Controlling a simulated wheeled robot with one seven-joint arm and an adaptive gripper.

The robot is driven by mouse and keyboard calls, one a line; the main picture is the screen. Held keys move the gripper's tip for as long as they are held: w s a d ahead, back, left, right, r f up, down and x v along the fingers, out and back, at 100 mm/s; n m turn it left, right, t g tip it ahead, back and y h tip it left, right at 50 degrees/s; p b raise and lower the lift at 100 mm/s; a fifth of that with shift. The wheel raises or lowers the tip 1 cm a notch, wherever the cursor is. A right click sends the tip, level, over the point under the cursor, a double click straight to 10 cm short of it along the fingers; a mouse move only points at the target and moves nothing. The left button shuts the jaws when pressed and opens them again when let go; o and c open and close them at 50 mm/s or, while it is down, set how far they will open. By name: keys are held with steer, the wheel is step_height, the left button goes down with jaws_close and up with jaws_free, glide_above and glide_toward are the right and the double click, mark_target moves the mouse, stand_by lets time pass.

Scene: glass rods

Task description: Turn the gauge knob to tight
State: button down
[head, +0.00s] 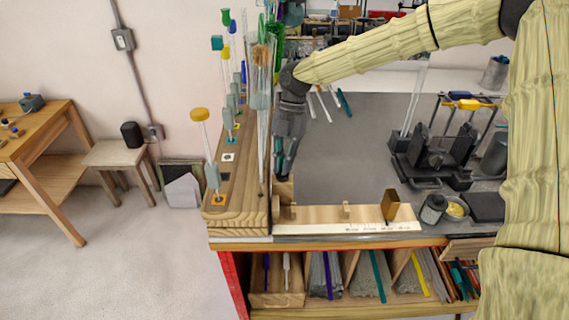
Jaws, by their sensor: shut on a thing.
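The gauge (330,216) is a long pale wooden bar along the front edge of the workbench, with a white printed scale strip on its front. A brass block (390,205) stands near its right end. A small brown wooden piece, seemingly the gauge knob (283,191), is at its left end. My gripper (283,170) points down from above with its fingertips at this piece, shut on it. The fingers and a glass tube in front hide part of the grip, and I cannot read the knob's setting.
A wooden rack (232,165) with several upright glass rods stands close at left of my gripper. A dark clamp fixture (433,155) and a small dark cup (433,208) are at right. The grey bench mat (345,150) is mostly clear. Shelves with rods lie below.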

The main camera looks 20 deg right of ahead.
steer(key=shift+n, duration=0.6)
steer(key=shift+h, duration=0.3)
steer(key=c, duration=1.5)
jaws_free()
steer(key=shift+r, duration=0.1)
steer(key=v, duration=1.1)
steer(key=shift+w+r, duration=0.25)
steer(key=shift+w, duration=0.05)
